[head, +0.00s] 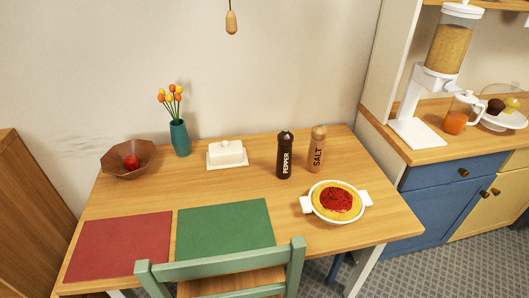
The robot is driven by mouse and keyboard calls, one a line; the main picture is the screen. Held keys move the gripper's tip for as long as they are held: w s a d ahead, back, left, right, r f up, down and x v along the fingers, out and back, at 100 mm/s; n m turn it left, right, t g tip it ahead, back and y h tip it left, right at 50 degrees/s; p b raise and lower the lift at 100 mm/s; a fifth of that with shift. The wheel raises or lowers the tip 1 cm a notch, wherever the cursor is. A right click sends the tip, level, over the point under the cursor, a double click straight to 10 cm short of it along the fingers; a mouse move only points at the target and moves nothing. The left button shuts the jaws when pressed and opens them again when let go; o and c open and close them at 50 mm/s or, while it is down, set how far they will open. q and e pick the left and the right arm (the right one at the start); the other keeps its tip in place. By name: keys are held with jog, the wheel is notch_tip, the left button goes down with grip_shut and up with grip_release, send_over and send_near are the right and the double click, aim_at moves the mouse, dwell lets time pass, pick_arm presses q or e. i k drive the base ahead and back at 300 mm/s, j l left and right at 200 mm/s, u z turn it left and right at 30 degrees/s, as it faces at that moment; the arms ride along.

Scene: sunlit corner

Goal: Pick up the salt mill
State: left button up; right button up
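The salt mill (317,150) is a light wooden mill with dark lettering "SALT". It stands upright near the back right of the wooden table (150,197). The dark brown pepper mill (284,155), lettered "PEPPER", stands upright just to its left, with a small gap between them. Neither of my grippers shows in the head view.
A white-handled dish (308,204) with a red-topped pie sits in front of the mills. A butter dish (227,163), vase (180,139) and bowl (117,162) stand further left. A green chair (225,267) stands at the front edge. A counter (410,150) is at right.

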aim_at(315, 158)
jog(key=i+l+u, duration=0.1)
jog(key=l+u, duration=0.25)
jog(key=u, duration=0.15)
jog(key=l+u, duration=0.75)
jog(key=u, duration=0.2)
